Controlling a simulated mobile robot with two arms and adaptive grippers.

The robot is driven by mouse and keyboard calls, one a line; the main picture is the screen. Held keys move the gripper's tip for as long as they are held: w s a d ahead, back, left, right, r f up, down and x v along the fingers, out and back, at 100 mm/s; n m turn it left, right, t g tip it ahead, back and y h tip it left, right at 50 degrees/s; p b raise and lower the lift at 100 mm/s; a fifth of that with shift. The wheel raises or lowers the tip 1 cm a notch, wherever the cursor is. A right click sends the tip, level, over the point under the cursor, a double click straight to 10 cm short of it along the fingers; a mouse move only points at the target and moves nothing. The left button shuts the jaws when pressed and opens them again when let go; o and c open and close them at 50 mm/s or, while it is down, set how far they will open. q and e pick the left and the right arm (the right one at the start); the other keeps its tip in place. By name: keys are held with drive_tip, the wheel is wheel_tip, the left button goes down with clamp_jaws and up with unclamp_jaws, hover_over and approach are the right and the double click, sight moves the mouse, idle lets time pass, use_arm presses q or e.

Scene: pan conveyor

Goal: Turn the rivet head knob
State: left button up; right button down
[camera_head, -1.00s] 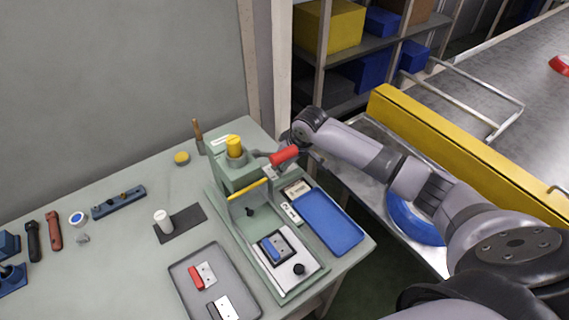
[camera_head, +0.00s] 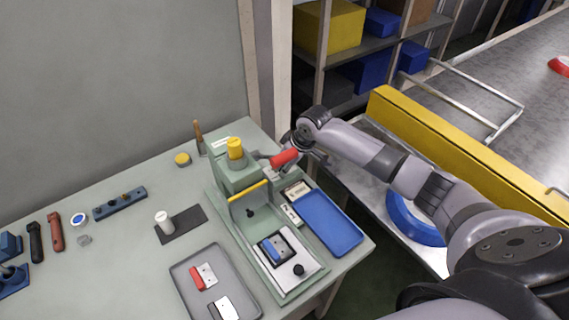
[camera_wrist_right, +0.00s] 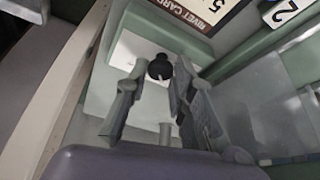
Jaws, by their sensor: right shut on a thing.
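The rivet press (camera_head: 240,185) stands on the pale green bench, with a yellow cap (camera_head: 235,148) on top and a red lever grip (camera_head: 284,158) on its right side. In the right wrist view, a black round knob (camera_wrist_right: 160,67) sits on a pale face of the machine. My right gripper (camera_wrist_right: 156,82) is shut on this knob, with a grey finger on each side. In the head view, the fingertips and knob are largely hidden around the red grip; part of my gripper shows right of it. My left gripper is not in view.
A card labelled RIVET CARD (camera_wrist_right: 200,12) is close above the knob. A blue tray (camera_head: 328,222) lies right of the press, and a grey tray (camera_head: 185,270) with red and white parts lies left. The conveyor guard (camera_head: 470,155) is at the right.

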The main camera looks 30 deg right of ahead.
drive_tip(key=shift+d+n+y, duration=0.1)
drive_tip(key=shift+n+y, duration=0.2)
drive_tip(key=shift+n, duration=0.6)
drive_tip(key=shift+w+n+g+y, duration=0.1)
drive_tip(key=shift+n+g+y, duration=0.25)
drive_tip(key=shift+n, duration=0.55)
drive_tip(key=n+b, duration=0.1)
drive_tip(key=n+g+y+b, duration=0.1)
drive_tip(key=n, duration=0.1)
drive_tip(key=shift+w+d+f, duration=0.1)
drive_tip(key=shift+w+f, duration=0.05)
drive_tip(key=shift+n+g+b, duration=0.55)
drive_tip(key=shift+n+b, duration=0.5)
drive_tip(key=shift+n, duration=0.65)
drive_tip(key=c, duration=1.4)
unclamp_jaws()
drive_tip(key=shift+o, duration=0.2)
drive_tip(key=shift+d+r, duration=0.1)
drive_tip(key=shift+r, duration=0.1)
